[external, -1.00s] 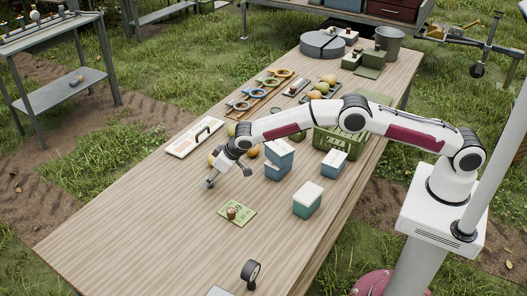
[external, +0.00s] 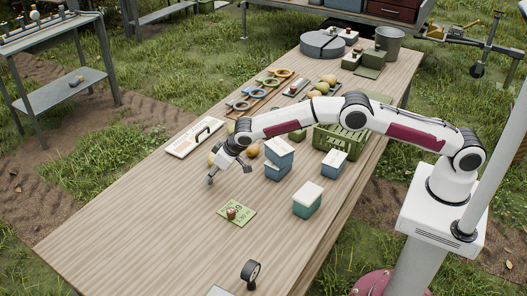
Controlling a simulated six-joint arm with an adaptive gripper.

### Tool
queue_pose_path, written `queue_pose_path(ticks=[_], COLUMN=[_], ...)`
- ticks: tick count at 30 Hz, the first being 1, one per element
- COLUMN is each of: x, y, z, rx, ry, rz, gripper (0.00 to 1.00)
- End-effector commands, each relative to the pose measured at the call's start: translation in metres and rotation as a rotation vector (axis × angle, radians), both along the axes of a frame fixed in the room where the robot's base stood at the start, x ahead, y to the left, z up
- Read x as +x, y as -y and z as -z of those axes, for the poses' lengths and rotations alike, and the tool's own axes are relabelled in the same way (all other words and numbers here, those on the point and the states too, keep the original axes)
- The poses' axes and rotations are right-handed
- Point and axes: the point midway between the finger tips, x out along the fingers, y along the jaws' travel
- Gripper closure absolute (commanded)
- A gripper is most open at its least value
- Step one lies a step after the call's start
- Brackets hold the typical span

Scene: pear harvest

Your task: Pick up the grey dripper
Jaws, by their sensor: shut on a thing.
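My gripper (external: 229,172) hangs at the end of my arm over the left middle of the wooden table. It is shut on a small grey thing (external: 211,179), which I take for the grey dripper. It shows at the left fingertip and is too small to make out in detail. The gripper and its fingers hide part of it. I cannot tell whether it touches the table top.
Blue boxes with pale lids (external: 279,154) stand just right of my gripper, and yellow fruit lies close behind. A white board with a black handle (external: 194,138) lies behind left. A green card (external: 237,213) with a brown item lies in front. The table's front left is clear.

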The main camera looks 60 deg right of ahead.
Motion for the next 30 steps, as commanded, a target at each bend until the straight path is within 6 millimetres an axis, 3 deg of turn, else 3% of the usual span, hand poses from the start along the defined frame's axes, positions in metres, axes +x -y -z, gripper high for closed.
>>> queue_pose_path(ticks=[15, 21, 30], x=[0.001, 0.001, 0.0], y=[0.0, 0.0, 0.0], z=[-0.072, -0.084, -0.085], rx=[0.001, 0.001, 0.001], ry=[0.003, 0.002, 0.001], rz=[0.0, 0.001, 0.001], gripper=[0.89, 0.89, 0.89])
